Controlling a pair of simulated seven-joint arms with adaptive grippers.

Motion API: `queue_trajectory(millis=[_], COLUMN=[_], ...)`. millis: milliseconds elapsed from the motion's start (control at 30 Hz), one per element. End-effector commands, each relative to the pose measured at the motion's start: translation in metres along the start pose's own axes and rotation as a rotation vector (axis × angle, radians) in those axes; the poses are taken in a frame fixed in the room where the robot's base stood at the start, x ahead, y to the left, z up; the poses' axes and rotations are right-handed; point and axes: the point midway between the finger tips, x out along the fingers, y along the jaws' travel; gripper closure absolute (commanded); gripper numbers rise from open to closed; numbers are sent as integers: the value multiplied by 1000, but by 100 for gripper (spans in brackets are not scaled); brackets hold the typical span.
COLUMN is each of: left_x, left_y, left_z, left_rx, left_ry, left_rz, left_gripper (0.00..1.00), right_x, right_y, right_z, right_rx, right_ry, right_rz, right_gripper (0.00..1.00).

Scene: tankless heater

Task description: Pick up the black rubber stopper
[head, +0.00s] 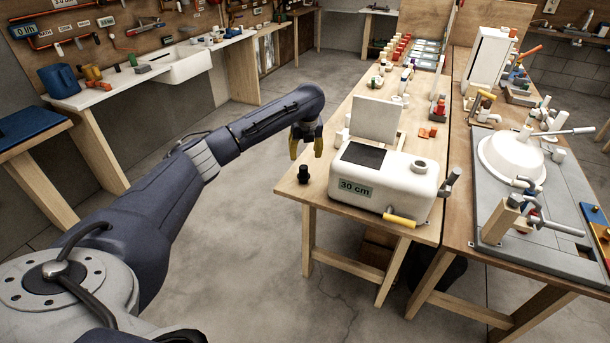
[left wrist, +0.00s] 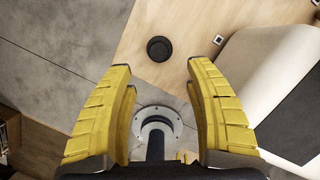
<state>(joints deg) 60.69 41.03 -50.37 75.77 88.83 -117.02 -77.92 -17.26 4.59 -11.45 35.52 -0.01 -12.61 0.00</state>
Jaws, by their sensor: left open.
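The black rubber stopper (head: 303,174) stands on the wooden table near its left front corner, left of the white heater tank. In the left wrist view the stopper (left wrist: 159,48) shows as a dark round shape, ahead of the fingertips and between their lines. My left gripper (head: 306,146) is open and empty, above and apart from the stopper. Its two yellow fingers (left wrist: 158,75) are spread wide in the left wrist view. My right gripper is in neither view.
The white tank (head: 390,185) marked "30 cm" stands close right of the stopper, with a raised lid (head: 376,121). A small pale piece (left wrist: 218,40) lies near the stopper. The table's left edge (head: 284,188) is close by. Several fittings crowd the tables farther right.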

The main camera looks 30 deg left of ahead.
Motion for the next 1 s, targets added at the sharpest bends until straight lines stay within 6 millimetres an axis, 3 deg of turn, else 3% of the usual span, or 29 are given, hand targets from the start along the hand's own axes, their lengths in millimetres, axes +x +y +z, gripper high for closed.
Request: queue_trajectory(millis=[200, 400, 767, 1000], left_x=[42, 71, 91, 119], left_y=[0, 0, 0, 3], left_z=[-2, -1, -1, -6], left_rx=[-1, -2, 0, -3], left_ry=[2, 1, 0, 2], left_rz=[2, 1, 1, 2], left_gripper=[46, 46, 46, 46], right_x=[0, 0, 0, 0], right_y=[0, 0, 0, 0], right_z=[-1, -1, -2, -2], right_rx=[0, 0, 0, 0], right_ry=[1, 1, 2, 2], right_rz=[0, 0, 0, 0], right_gripper=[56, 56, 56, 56])
